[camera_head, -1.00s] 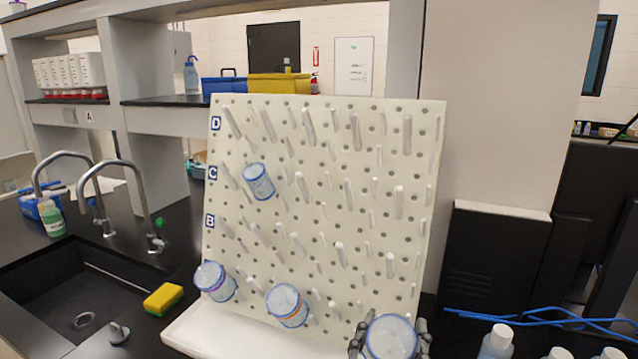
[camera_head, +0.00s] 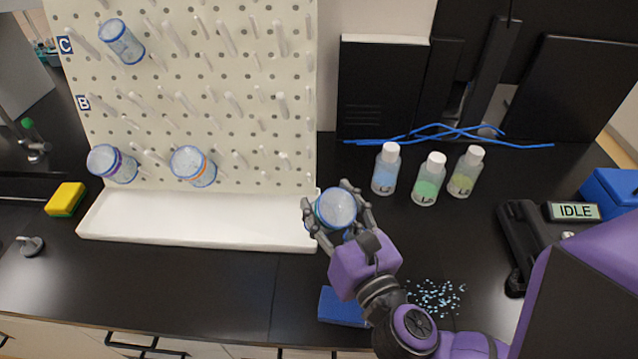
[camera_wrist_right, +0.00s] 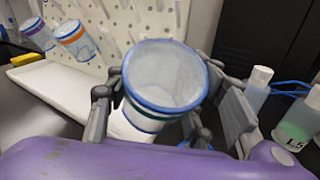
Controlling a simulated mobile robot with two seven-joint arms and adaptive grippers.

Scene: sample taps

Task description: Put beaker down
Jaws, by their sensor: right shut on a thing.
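My right gripper (camera_head: 337,211) is shut on a clear beaker (camera_head: 338,206) with a blue rim. It holds the beaker in front of the right end of the drying rack's white tray, over the black counter. In the right wrist view the beaker (camera_wrist_right: 163,78) sits between the fingers of my right gripper (camera_wrist_right: 165,105), mouth toward the camera and somewhat tilted. Its base is hidden, so I cannot tell whether it touches the counter. My left gripper is not in view.
The pegboard rack (camera_head: 240,60) holds several other beakers; its tray (camera_head: 190,228) lies below. Three bottles (camera_head: 427,180) stand behind right. Blue bits (camera_head: 435,298) lie scattered near a blue block (camera_head: 342,308). A device reading IDLE (camera_head: 575,211) stands right.

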